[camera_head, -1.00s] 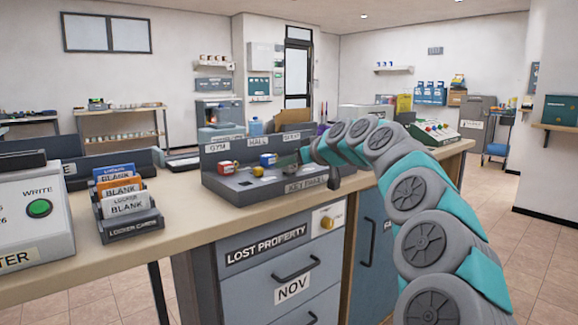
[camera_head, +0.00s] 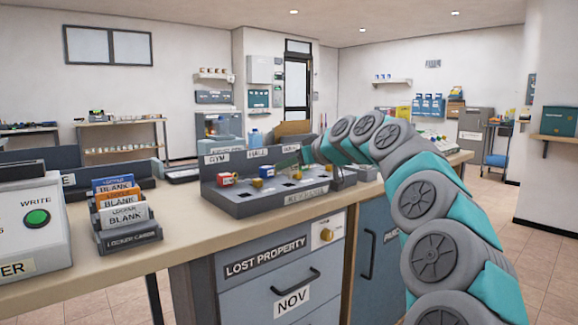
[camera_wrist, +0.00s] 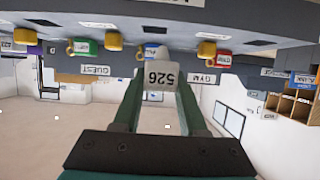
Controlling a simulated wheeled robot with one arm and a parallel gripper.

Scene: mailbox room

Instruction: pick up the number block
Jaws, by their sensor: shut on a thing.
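The number block (camera_wrist: 160,76) is a small pale grey block marked 526, upside down in the wrist view. My gripper (camera_wrist: 160,86) is shut on it, with one green finger on each side. In the head view my gripper (camera_head: 298,160) is small, above the right part of the grey key tray (camera_head: 262,208), and the block cannot be made out there. A red block (camera_head: 227,179) and a blue block (camera_head: 267,172) with yellow parts sit on the tray to the left of my gripper.
The tray stands on a wooden counter (camera_head: 180,222) above grey drawers. A card rack (camera_head: 130,238) and a machine with a green button (camera_head: 37,218) are on the left. The wrist view also shows green (camera_wrist: 88,47) and purple (camera_wrist: 30,48) pieces on the tray.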

